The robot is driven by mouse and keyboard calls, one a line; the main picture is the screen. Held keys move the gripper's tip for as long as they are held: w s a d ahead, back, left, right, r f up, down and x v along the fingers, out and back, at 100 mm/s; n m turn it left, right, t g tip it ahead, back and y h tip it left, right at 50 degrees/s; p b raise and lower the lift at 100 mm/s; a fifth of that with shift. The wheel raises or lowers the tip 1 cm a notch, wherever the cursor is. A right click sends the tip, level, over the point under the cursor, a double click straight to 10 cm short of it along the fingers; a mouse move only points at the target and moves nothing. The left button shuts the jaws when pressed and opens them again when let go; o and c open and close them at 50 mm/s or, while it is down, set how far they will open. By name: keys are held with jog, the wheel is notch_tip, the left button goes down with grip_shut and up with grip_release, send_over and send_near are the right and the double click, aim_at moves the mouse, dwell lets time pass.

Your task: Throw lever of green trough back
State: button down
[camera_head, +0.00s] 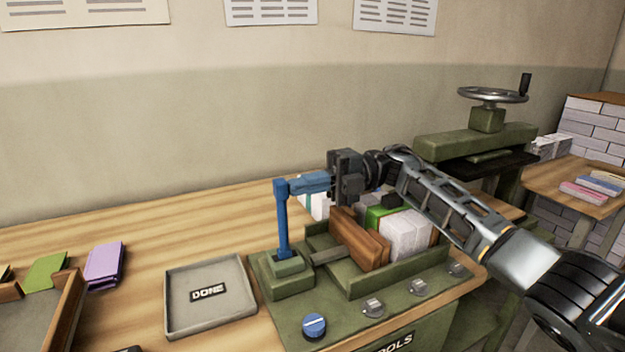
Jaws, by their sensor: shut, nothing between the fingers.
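The green trough (395,281) stands on the bench with books and white blocks in it. Its blue lever (282,225) stands upright from a green base at the trough's left end. My gripper (293,187) reaches in from the right at the height of the lever's top. My arm hides part of the trough's far right side.
A grey tray marked DONE (178,320) lies left of the lever. A blue knob (314,325) and several grey knobs line the trough's front panel. A green press with a handwheel (492,95) stands behind right. Purple (104,264) and green (45,270) booklets lie far left.

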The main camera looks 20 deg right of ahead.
aim_at(275, 185)
jog(key=shift+a, duration=0.1)
jog(key=a+h, duration=0.1)
jog(key=a, duration=0.1)
jog(key=a+r+h+p, duration=0.1)
jog(key=a+h, duration=0.1)
jog(key=shift+a+f+h, duration=0.25)
jog(key=shift+a+h, duration=0.05)
jog(key=shift+a, duration=0.3)
jog(key=shift+a+f+h, duration=0.2)
jog(key=shift+a+h, duration=0.1)
jog(key=shift+a, duration=0.65)
